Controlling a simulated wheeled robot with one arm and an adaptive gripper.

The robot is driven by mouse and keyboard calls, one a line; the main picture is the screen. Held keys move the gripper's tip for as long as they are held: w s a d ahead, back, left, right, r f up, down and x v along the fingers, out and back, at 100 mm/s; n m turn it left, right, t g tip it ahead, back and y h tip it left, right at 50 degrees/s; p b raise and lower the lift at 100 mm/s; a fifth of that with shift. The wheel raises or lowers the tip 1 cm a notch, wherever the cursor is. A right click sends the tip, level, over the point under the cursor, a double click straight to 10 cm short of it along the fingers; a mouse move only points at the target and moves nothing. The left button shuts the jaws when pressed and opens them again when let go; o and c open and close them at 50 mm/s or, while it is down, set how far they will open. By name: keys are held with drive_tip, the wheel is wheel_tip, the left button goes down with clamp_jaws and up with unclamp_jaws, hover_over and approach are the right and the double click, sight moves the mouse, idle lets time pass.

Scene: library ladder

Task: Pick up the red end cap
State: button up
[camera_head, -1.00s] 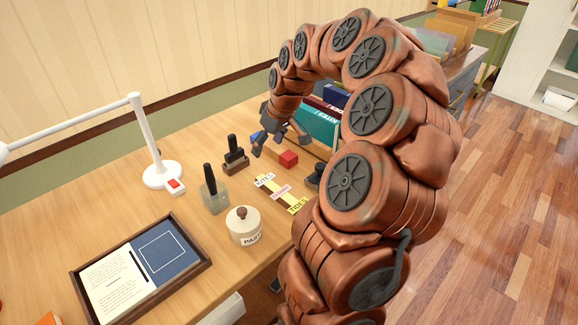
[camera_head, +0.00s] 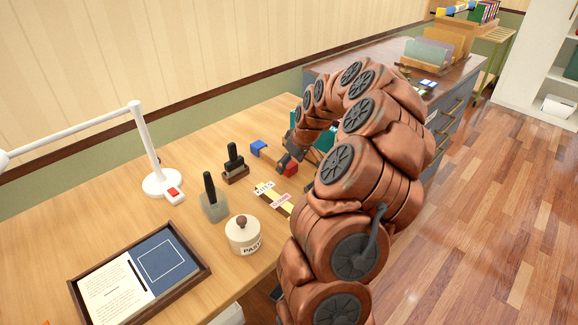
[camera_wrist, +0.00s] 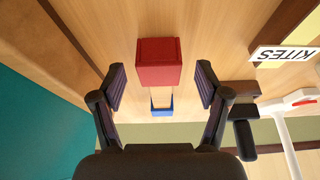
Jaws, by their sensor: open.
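The red end cap (camera_head: 288,170) is a small red block on the wooden table, partly hidden by my arm in the head view. In the wrist view, the red end cap (camera_wrist: 158,62) lies centred ahead of my fingers, with a blue block (camera_wrist: 160,108) behind it. My gripper (camera_wrist: 161,84) is open, with one finger on each side of the line to the cap, and nothing is held. In the head view, my gripper (camera_head: 288,155) is close beside the cap, its fingers partly hidden. I cannot tell whether they touch it.
The blue block (camera_head: 258,147) sits left of the red cap. Two dark-handled stamps (camera_head: 211,200) (camera_head: 235,165), a paste jar (camera_head: 242,236), word labels (camera_head: 270,192) and a white lamp (camera_head: 160,183) stand nearby. A teal book (camera_wrist: 35,130) fills the wrist view's left side.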

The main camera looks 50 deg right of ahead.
drive_tip(key=shift+x, duration=0.85)
drive_tip(key=shift+c, duration=0.2)
drive_tip(key=c, duration=1)
